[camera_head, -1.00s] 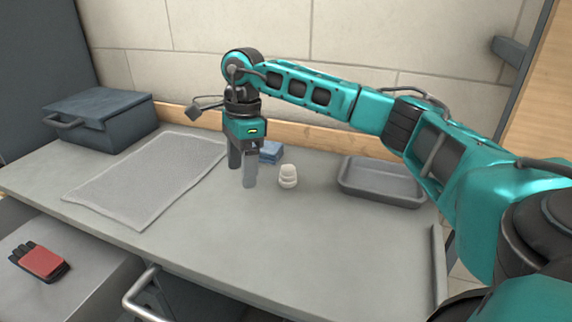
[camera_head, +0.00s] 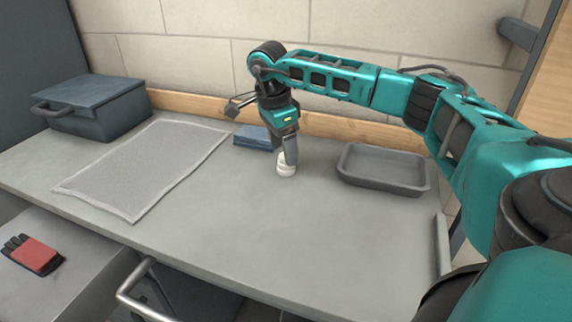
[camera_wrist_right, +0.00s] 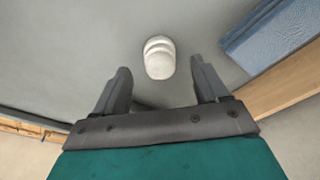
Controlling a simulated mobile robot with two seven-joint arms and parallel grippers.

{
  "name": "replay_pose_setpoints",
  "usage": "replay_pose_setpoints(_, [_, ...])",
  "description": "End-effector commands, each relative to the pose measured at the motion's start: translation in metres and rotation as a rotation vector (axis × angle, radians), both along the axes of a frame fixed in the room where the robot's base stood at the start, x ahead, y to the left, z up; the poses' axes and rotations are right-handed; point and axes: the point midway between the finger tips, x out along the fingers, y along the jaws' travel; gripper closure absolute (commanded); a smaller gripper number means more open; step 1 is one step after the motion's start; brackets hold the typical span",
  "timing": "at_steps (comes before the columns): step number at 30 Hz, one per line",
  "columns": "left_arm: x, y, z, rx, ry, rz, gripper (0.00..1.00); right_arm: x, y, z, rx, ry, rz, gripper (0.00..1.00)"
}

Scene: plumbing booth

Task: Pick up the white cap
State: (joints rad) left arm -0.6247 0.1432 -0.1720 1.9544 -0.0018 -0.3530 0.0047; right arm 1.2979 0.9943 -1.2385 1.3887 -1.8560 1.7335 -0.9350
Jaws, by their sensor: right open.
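The white cap (camera_head: 286,168) stands on the grey workbench, near its back edge. It looks like a small stepped, rounded piece. My right gripper (camera_head: 288,158) is directly at the cap in the head view, and one finger hides part of it. In the right wrist view the cap (camera_wrist_right: 159,58) lies just beyond the two fingertips, roughly centred between them. The right gripper (camera_wrist_right: 162,82) is open, with nothing between its fingers. I cannot tell its exact height above the bench. My left gripper is not in view.
A blue cloth stack (camera_head: 254,138) lies just left of the right gripper. A grey tray (camera_head: 384,184) sits to the right. A mesh mat (camera_head: 140,170) and a dark toolbox (camera_head: 92,108) are on the left. A red glove (camera_head: 34,254) lies lower left. The front of the bench (camera_head: 270,240) is clear.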

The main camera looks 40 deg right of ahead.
Motion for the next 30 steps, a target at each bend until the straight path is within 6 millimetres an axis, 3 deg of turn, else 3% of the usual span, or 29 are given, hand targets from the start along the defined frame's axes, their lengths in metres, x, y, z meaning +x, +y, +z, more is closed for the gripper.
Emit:
replay_pose_setpoints(6, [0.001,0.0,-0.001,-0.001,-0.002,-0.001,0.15,-0.003,-0.007,-0.03,0.0,0.001,0.0,0.27])
replay_pose_setpoints(15, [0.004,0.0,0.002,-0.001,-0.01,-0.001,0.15,-0.003,-0.007,-0.035,0.0,0.0,0.0,0.27])
replay_pose_setpoints(30, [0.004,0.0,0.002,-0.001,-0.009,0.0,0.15,-0.003,-0.007,-0.034,0.001,0.0,0.0,0.75])
